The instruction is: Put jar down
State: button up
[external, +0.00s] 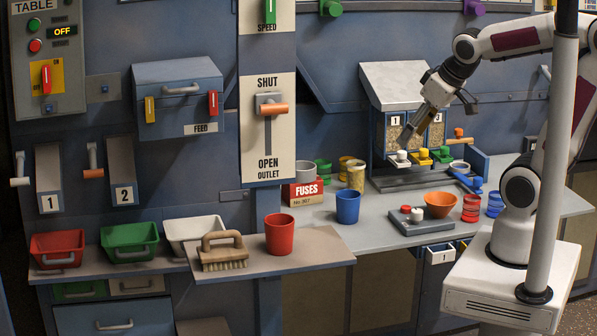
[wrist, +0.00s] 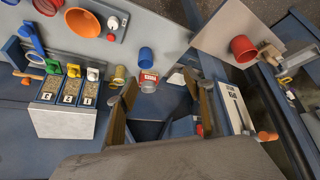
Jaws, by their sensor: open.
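A clear jar (external: 356,175) with yellowish contents stands upright on the grey bench, right of the fuses box. It also shows in the wrist view (wrist: 118,77), just beyond the tip of the left finger. I cannot tell which one the task means. My gripper (external: 406,138) is tilted down and left in front of the grain dispenser, above the bench. In the wrist view its fingers (wrist: 163,100) are wide apart, with nothing held between them. It is apart from both vessels.
The grain dispenser (external: 392,84) with white, yellow and green knobs stands close to my gripper. The red fuses box (external: 303,192), blue cup (external: 347,207), orange bowl (external: 440,204) and red cup (external: 279,234) stand nearby. Bare bench shows around the blue cup.

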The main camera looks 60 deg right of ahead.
jog(key=s+a+n+y, duration=0.1)
jog(key=s+a, duration=0.3)
jog(key=s, duration=0.3)
jog(key=shift+s+a+r+g, duration=0.15)
jog(key=shift+s+a+g, duration=0.15)
jog(key=shift+s+a, duration=0.1)
dwell(0.9)
